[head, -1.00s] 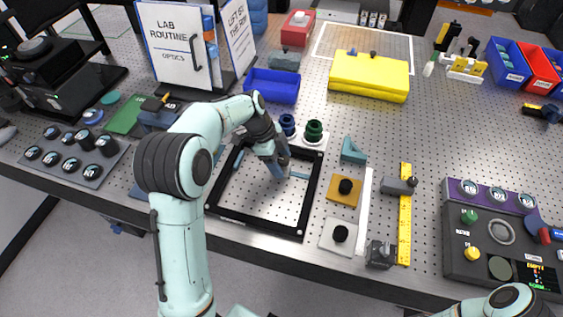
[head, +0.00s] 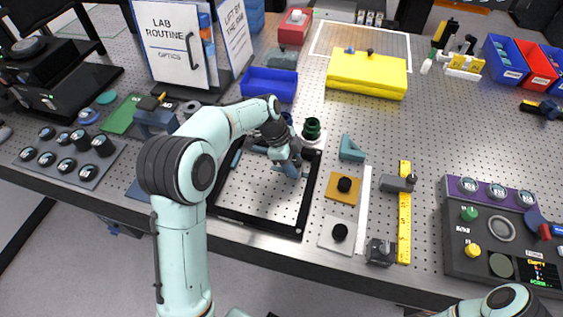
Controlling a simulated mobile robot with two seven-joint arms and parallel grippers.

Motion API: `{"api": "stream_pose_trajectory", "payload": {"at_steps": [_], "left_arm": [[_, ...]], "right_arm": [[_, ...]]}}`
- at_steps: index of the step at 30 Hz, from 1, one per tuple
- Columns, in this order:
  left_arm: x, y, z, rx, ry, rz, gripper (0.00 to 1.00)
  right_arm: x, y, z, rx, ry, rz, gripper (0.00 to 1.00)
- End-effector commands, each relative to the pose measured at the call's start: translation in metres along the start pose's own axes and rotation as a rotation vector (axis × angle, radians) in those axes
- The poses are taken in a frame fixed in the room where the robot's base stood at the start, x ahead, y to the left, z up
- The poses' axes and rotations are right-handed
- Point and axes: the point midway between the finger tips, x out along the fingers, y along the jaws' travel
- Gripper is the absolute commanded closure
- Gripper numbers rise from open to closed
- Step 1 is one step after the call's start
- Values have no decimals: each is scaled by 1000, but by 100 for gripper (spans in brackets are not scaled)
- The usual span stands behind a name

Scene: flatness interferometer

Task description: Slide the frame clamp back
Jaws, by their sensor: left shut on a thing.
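The black square frame (head: 308,200) lies on the perforated table, and the table's holes show through its open middle. My left gripper (head: 291,172) is over the inside of the frame, near its right rail, with its fingers pointing down. It is shut on a small blue-grey piece, which looks like the frame clamp. The fingers cover most of that piece, and only a little of it (head: 305,173) shows at their right. A second blue-grey piece (head: 237,158) sits at the frame's left rail. My forearm hides part of the frame's left and back. My right gripper is out of the picture.
A green-knobbed part (head: 312,129) stands just behind the frame. A teal bracket (head: 351,149), an ochre plate (head: 342,192) and a white strip (head: 363,208) lie to its right. A blue tray (head: 270,84) is behind.

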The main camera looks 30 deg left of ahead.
Motion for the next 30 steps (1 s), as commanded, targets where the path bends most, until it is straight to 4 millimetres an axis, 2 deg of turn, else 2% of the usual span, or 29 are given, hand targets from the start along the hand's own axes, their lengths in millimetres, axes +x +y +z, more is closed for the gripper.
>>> {"api": "stream_pose_trajectory", "payload": {"at_steps": [3,11,12,14,15,25,30], "left_arm": [[5,0,-11,2,1,0,100],[5,0,-13,1,0,0,100],[5,0,-13,1,0,0,54],[4,0,-13,1,0,1,35],[4,0,-12,1,0,0,32],[1,0,-12,0,1,-1,32],[-23,-1,-12,-1,2,-6,32]], "right_arm": [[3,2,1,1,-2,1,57],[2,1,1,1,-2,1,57],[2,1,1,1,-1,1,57],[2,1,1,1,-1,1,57],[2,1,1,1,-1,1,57],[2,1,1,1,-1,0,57],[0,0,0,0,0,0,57]]}}
